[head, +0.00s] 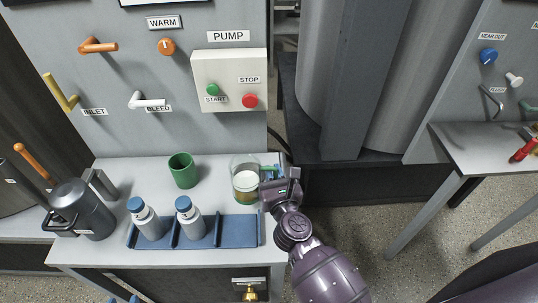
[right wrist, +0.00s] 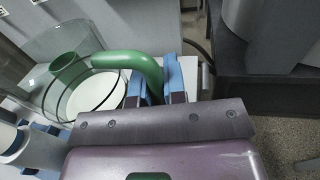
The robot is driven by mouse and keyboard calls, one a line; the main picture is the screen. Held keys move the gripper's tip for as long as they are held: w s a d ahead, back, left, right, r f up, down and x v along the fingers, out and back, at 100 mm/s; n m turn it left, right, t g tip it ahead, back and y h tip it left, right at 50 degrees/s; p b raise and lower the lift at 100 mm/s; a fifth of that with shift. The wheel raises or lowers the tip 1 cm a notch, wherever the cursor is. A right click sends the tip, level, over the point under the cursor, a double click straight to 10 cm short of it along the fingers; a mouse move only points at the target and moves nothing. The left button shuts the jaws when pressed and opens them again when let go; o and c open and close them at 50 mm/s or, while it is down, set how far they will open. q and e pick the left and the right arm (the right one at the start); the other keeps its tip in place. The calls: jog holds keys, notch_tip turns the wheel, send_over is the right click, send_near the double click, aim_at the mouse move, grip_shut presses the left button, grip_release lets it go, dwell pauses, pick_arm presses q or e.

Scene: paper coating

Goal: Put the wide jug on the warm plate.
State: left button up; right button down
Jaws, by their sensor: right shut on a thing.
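The wide jug (head: 245,172) is clear glass with a green handle and stands upright at the right end of the grey bench. It holds something pale and tan. My right gripper (head: 271,176) reaches it from the right. In the right wrist view its two blue fingers (right wrist: 156,82) are shut on the jug's green handle (right wrist: 125,62). The glass (right wrist: 58,45) is left of the fingers there, with a pale disc inside or beneath it. I cannot make out a separate warm plate, nor whether the jug's base touches the bench.
A green cup (head: 183,170) stands left of the jug. Two blue-capped bottles (head: 148,222) (head: 191,222) stand in a blue tray (head: 236,231) in front. A dark pot (head: 84,212) is at the left. The panel behind has a WARM label (head: 164,22) above an orange knob (head: 166,46).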

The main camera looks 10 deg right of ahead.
jog(key=w+d, duration=0.2)
jog(key=w, duration=1)
jog(key=f+b, duration=0.2)
jog(key=f, duration=0.1)
jog(key=f+b, duration=0.2)
jog(key=f, duration=0.2)
jog(key=shift+d+b, duration=0.2)
jog(key=shift+b, duration=0.2)
jog(key=shift+w, duration=0.1)
jog(key=shift+f, duration=0.15)
jog(key=c, duration=1.2)
grip_release()
pick_arm(q)
jog(key=f, duration=0.5)
jog(key=shift+s+d+f, duration=0.1)
jog(key=shift+s+f, duration=0.2)
jog(key=shift+f, duration=0.1)
